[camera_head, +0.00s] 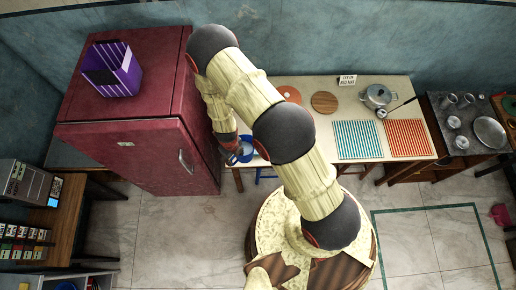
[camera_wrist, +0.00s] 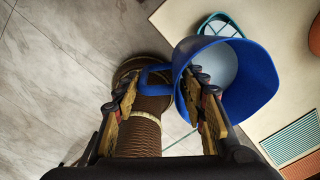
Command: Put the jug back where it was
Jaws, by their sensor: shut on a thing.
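The blue jug (camera_head: 246,153) is at the left end of the pale table, beside the red fridge. In the wrist view the jug (camera_wrist: 262,85) is tilted toward the camera, with its wide mouth showing and its handle (camera_wrist: 148,78) pointing left. My gripper (camera_head: 232,151) is at the jug's left side. In the wrist view my gripper (camera_wrist: 160,88) has its fingers on either side of the handle and is shut on the jug. The jug overlaps the table's edge in the wrist view. Whether its base touches the table is hidden.
The pale table (camera_head: 318,90) holds an orange round mat (camera_head: 289,94), a brown round board (camera_head: 324,102), a metal pot (camera_head: 379,95), a small sign (camera_head: 347,80) and striped mats (camera_head: 357,140). A teal-rimmed thing (camera_wrist: 220,22) lies behind the jug. The fridge (camera_head: 140,150) stands close left of my arm.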

